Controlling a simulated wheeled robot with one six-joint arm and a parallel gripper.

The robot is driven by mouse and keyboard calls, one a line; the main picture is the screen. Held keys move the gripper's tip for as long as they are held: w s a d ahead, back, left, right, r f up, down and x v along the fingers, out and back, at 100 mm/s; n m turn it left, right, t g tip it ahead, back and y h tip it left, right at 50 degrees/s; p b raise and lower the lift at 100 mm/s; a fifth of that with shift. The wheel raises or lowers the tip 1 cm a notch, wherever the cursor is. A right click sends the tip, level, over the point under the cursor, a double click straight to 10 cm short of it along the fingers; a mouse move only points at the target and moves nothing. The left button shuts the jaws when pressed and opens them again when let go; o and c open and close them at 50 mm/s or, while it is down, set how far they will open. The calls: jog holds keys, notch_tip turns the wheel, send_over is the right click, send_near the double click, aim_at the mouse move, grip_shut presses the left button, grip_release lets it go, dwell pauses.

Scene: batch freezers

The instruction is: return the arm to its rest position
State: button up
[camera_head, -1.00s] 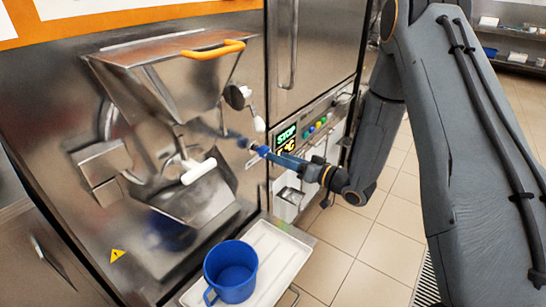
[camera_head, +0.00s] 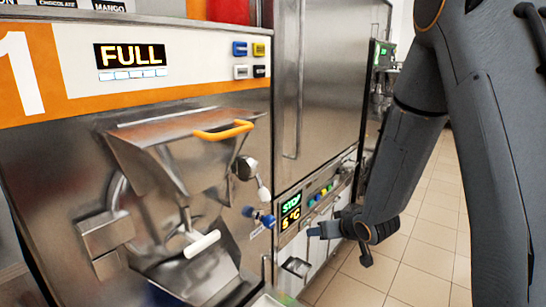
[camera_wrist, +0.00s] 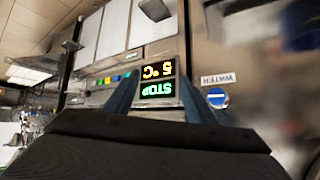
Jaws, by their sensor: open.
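My arm (camera_head: 405,150) hangs down on the right side of the head view, bent at its lower joints. My gripper (camera_head: 316,232) points left in front of the lower machine panel with the green STOP display (camera_head: 291,205). In the wrist view my gripper (camera_wrist: 157,95) shows two blue fingers set apart with nothing between them. The STOP display (camera_wrist: 157,78) appears upside down beyond them. I cannot tell how far the fingertips are from the panel.
The batch freezer (camera_head: 75,160) with a lit FULL display (camera_head: 130,56) stands on the left, its orange-handled hopper (camera_head: 185,150) and white-handled spout (camera_head: 202,243) sticking out. A blue valve handle (camera_head: 262,217) is left of my gripper. Tiled floor (camera_head: 425,215) is open at right.

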jog(key=s+d+r+m+g+h, duration=0.1)
jog(key=s+g, duration=0.3)
jog(key=s, duration=0.9)
jog(key=s+d+r+m+g+h, duration=0.1)
jog(key=s+d+r+g+h, duration=0.1)
jog(key=s, duration=1.2)
jog(key=r+g, duration=0.1)
jog(key=g, duration=0.1)
jog(key=shift+s+d+r+m+g, duration=0.2)
jog(key=shift+s+d+m+g, duration=0.1)
jog(key=shift+d+g, duration=0.1)
